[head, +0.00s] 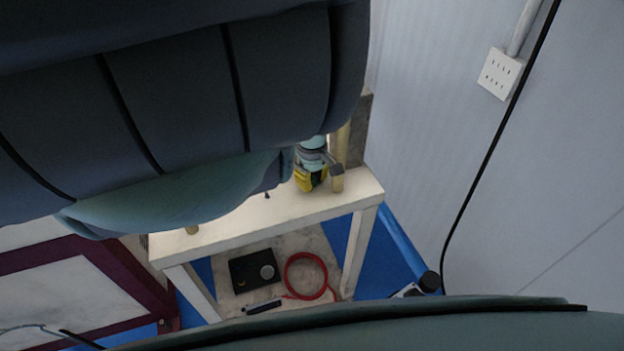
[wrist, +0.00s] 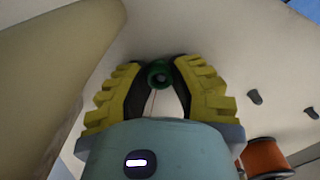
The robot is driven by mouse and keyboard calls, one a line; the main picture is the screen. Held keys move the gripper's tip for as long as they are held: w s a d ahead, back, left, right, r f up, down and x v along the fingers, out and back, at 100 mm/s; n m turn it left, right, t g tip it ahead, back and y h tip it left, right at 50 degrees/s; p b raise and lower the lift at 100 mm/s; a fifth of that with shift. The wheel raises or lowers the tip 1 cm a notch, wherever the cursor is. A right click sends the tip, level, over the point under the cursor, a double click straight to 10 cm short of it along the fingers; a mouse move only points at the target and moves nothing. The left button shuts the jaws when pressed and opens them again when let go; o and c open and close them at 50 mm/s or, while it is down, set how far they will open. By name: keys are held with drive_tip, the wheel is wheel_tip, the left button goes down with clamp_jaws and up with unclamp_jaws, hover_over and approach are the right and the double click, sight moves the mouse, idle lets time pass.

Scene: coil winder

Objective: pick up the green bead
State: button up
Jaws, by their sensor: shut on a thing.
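The green bead (wrist: 159,73) is a small dark green ring with a hole through it. In the wrist view it sits between the tips of the two yellow, black-lined fingers of my gripper (wrist: 157,84), which are shut on it. A pale table surface lies behind it, and I cannot tell whether the bead touches it. In the head view my gripper (head: 310,180) is at the white table (head: 352,191), near its right end. The bead does not show there, as my arm covers much of the table.
An orange spool (wrist: 264,157) and small dark pegs (wrist: 254,97) are at the right in the wrist view. In the head view a tan post (head: 338,180) stands just right of my gripper. A red cable coil (head: 306,276) and black box (head: 254,271) lie on the lower shelf.

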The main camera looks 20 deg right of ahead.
drive_tip(key=shift+r, duration=0.1)
drive_tip(key=shift+w+a+r, duration=0.1)
drive_tip(key=shift+r, duration=1.6)
drive_tip(key=shift+s+r+p, duration=0.1)
drive_tip(key=shift+s+p, duration=0.2)
drive_tip(key=shift+s, duration=0.05)
drive_tip(key=shift+s+a, duration=0.2)
drive_tip(key=shift+s, duration=0.35)
drive_tip(key=shift+s+a, duration=0.15)
drive_tip(key=shift+s, duration=0.35)
drive_tip(key=s+a+r+p, duration=0.1)
drive_tip(key=s+a+p, duration=0.2)
drive_tip(key=s+p, duration=0.7)
drive_tip(key=s, duration=0.2)
drive_tip(key=shift+s+a+r, duration=0.15)
drive_tip(key=shift+s+a, duration=0.15)
drive_tip(key=shift+a, duration=0.05)
